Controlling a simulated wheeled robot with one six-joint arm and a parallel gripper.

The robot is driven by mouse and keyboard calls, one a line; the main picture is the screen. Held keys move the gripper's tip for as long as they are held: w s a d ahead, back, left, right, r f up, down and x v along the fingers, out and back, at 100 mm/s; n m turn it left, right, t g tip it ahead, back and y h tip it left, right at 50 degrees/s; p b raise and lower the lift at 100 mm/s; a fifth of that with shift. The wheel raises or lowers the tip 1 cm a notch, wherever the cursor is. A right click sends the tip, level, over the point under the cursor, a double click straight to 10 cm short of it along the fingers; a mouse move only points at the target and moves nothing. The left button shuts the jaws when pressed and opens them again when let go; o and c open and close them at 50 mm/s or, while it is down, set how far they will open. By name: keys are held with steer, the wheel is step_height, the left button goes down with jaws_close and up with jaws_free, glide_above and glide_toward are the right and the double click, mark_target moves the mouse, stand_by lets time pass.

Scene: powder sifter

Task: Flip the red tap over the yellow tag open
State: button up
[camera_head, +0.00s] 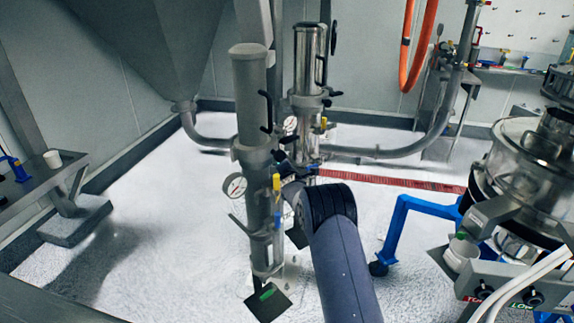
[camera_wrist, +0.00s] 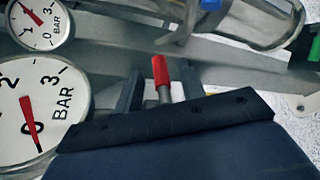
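The red tap (camera_wrist: 160,69) stands upright in the wrist view, a red handle on a metal stem. The base of the tap is hidden behind the dark gripper body. A small yellow sliver (camera_wrist: 210,93) shows to the right of the fingers; I cannot tell if it is the yellow tag. In the head view my arm reaches to the grey column, and the red tap cannot be made out there. A yellow piece (camera_head: 276,182) shows on that column.
A large pressure gauge (camera_wrist: 30,108) and a smaller one (camera_wrist: 40,20) are at the left of the wrist view. The grey column (camera_head: 250,105) and a shinier column (camera_head: 308,70) stand close together. A blue frame (camera_head: 400,220) and the sifter (camera_head: 520,160) are at the right.

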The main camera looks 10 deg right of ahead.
steer(key=shift+w+f, duration=0.1)
steer(key=shift+w, duration=0.2)
steer(key=shift+c, duration=0.4)
jaws_close()
